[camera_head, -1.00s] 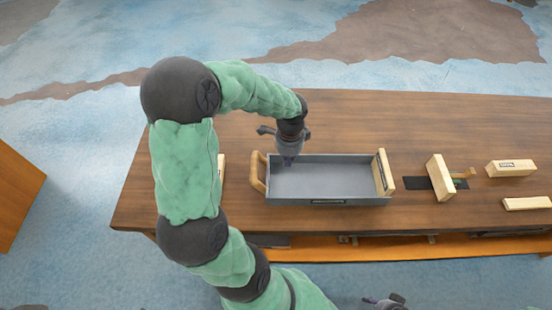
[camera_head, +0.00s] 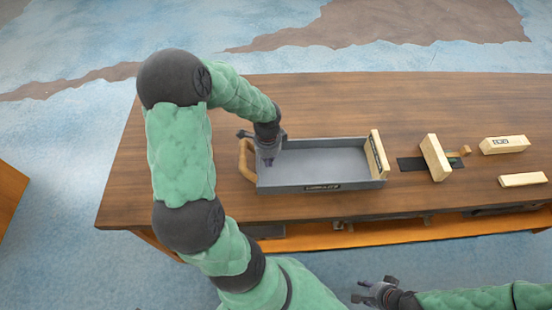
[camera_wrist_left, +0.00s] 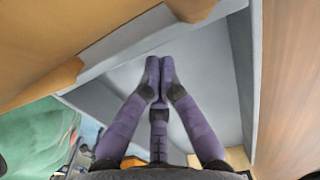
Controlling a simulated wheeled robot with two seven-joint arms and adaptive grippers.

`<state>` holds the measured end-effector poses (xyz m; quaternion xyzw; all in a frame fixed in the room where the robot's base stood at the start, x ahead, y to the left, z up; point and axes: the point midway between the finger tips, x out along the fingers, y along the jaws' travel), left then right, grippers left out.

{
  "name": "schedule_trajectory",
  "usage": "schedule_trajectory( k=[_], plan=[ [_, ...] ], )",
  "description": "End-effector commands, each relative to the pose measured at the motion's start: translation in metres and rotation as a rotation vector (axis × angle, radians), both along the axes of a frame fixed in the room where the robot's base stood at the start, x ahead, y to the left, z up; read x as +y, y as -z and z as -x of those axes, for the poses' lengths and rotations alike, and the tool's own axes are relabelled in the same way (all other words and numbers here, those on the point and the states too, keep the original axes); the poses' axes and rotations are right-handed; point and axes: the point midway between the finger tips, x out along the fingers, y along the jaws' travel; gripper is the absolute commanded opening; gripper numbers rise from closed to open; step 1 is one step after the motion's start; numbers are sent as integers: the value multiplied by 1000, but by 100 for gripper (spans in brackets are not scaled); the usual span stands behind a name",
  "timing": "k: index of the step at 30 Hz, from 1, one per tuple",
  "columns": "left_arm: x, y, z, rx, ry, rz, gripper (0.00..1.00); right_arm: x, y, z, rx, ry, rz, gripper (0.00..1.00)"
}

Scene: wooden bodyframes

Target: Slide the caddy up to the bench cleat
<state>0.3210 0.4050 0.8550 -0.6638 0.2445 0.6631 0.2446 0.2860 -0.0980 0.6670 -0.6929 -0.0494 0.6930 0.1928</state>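The caddy (camera_head: 318,188) is a grey open tray on the bench, with a wooden handle (camera_head: 246,160) at its left end and an upright wooden board (camera_head: 378,152) at its right end. A pale upright wooden block (camera_head: 435,157), which looks like the bench cleat, stands to its right across a small gap. My left gripper (camera_head: 268,161) points down inside the caddy near its left end wall. In the left wrist view its fingertips (camera_wrist_left: 160,64) are together with nothing seen between them; wall contact is unclear. My right gripper (camera_head: 367,292) is in front of the bench, fingers apart and empty.
A dark plate (camera_head: 410,164) lies by the upright block. Two more pale wooden blocks, one thicker (camera_head: 504,145) and one flat (camera_head: 523,180), lie at the right of the bench (camera_head: 330,100). The bench top behind the caddy is clear.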

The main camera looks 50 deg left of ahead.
Motion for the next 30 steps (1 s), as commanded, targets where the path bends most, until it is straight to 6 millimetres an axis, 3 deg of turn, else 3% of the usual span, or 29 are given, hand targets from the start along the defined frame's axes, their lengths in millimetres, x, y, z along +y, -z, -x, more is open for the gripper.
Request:
schedule_trajectory(
  k=[17,30],
  plan=[
    [8,-1,10,1,-1,1,0,0,0,0,0,0,0,40],
    [54,-4,65,5,-6,3,0,0,-34,0,0,0,0,40]
  ],
)
